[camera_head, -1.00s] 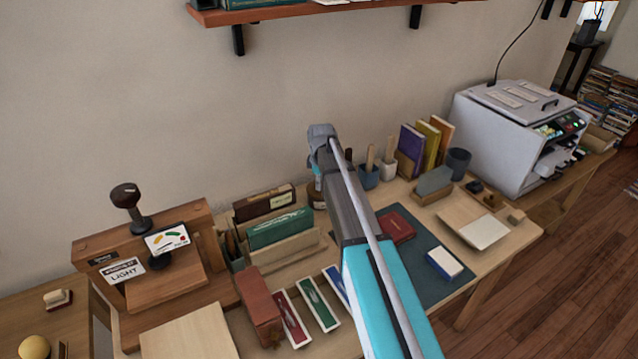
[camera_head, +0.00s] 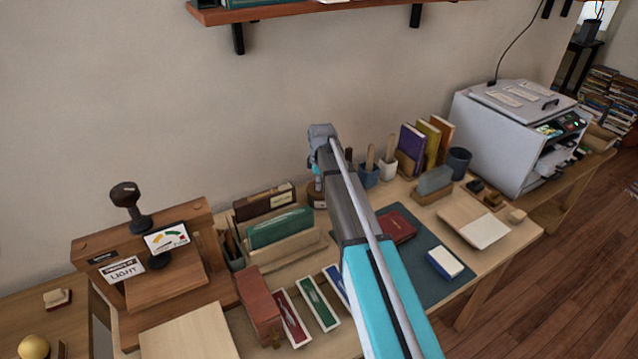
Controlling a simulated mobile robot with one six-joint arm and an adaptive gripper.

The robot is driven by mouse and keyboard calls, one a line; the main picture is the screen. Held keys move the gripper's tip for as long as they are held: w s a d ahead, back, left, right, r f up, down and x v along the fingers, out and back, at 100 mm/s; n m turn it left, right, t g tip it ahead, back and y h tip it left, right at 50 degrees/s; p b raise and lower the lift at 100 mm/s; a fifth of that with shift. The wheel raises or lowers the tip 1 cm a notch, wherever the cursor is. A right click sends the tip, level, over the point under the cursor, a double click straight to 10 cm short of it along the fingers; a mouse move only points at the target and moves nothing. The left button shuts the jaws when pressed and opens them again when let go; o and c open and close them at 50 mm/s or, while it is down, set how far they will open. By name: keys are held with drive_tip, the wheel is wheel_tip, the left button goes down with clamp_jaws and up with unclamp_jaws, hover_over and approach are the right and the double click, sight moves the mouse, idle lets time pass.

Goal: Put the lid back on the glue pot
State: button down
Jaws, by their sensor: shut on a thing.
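My arm reaches from the bottom right up to the back of the desk, with its wrist above a small brown pot. My gripper (camera_head: 317,178) points down beside the arm and is partly hidden by it. It is shut on the lid, which is too small and covered to make out clearly. The brown pot (camera_head: 317,199), which looks like the glue pot, stands upright right below the gripper, its right side hidden by my arm. I cannot tell whether the lid touches the pot's rim.
Left of the pot is a rack with upright books (camera_head: 280,228). To its right stand a blue pot (camera_head: 368,176) and a white pot (camera_head: 388,170) with sticks. A red book (camera_head: 397,226) lies on a dark mat (camera_head: 425,270). A wooden press (camera_head: 150,260) stands left; a shelf (camera_head: 290,12) hangs above.

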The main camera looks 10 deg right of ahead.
idle(0.8)
drive_tip(key=shift+c, duration=1.8)
unclamp_jaws()
drive_tip(key=o, duration=0.4)
drive_tip(key=shift+c, duration=0.2)
drive_tip(key=shift+r, duration=0.1)
drive_tip(key=shift+r+p, duration=3.45)
drive_tip(key=shift+p, duration=0.05)
clamp_jaws()
